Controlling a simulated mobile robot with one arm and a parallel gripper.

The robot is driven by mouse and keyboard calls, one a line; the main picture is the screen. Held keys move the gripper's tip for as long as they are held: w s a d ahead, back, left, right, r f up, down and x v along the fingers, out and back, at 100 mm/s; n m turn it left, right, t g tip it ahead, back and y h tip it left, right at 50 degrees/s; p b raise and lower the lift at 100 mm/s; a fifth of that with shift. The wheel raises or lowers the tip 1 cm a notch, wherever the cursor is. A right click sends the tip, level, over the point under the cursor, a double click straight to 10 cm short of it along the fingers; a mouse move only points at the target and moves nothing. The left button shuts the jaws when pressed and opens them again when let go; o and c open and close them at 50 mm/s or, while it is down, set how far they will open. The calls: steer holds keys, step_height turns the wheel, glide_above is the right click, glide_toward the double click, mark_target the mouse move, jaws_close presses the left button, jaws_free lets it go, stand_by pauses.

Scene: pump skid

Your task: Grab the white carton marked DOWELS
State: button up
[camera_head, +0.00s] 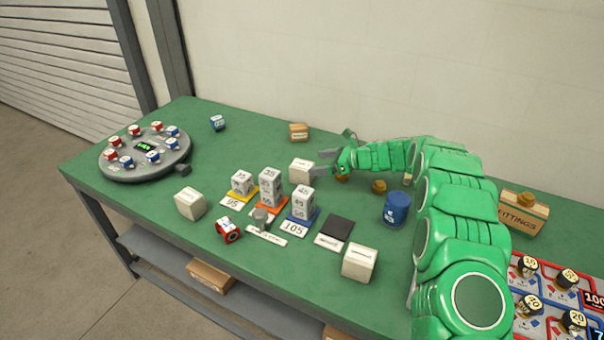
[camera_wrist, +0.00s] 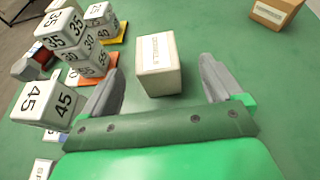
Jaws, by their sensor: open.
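A white carton (camera_wrist: 158,66) stands on the green table ahead of my gripper (camera_wrist: 161,78), centred between the two grey fingertips in the wrist view. Its top has a printed label, too blurred to read for certain. In the head view this white carton (camera_head: 301,171) is just left of my gripper (camera_head: 323,163). My gripper is open and empty, with gaps showing between carton and fingers. Two more white cartons stand on the table, one at left (camera_head: 190,203) and one at the front (camera_head: 359,263); their labels are not legible.
Stacked number blocks (camera_head: 270,187) stand on coloured pads left of the gripper. A brown box (camera_head: 298,131) is behind the carton. A blue can (camera_head: 396,208) and brass pieces (camera_head: 379,186) lie near my arm. A round grey tray (camera_head: 178,148) sits far left.

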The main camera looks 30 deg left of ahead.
mark_target(307, 165)
steer(key=shift+s+f+x, duration=0.1)
steer(key=shift+s+x, duration=0.05)
steer(key=shift+x, duration=1.8)
steer(key=shift+s+f+x, duration=0.15)
steer(key=shift+x, duration=1.75)
steer(key=shift+d, duration=0.15)
steer(key=c, duration=1.2)
steer(key=shift+c, duration=0.2)
steer(key=shift+r, duration=0.15)
